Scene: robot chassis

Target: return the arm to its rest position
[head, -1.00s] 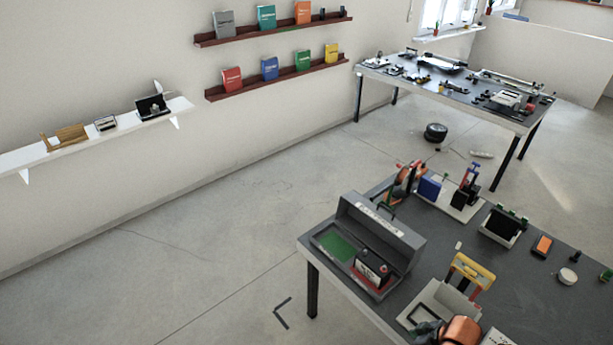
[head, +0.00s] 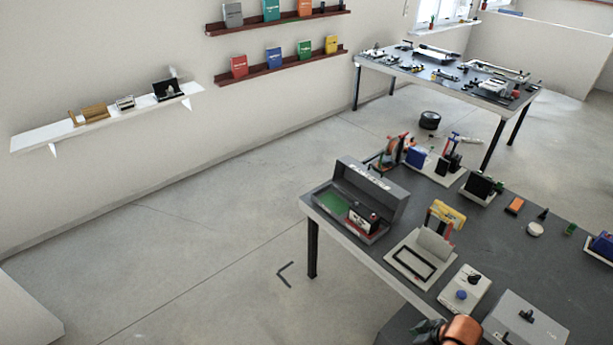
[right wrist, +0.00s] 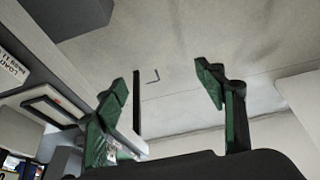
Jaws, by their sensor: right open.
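My right gripper (right wrist: 163,95) is open in the right wrist view, its two green-padded fingers wide apart with nothing between them. Behind the gap lie the grey floor and a dark corner mark. In the head view a part of my arm with a copper-coloured link (head: 462,330) shows at the bottom edge, beside the front edge of the near table (head: 475,220). My left gripper is in neither view.
The near table holds a grey open box (head: 352,200), a white framed stand (head: 412,270), a white box with a blue knob (head: 463,292) and a grey lidded box (head: 525,325). The floor (head: 200,260) to the left is clear. A white shelf (head: 70,128) is on the wall.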

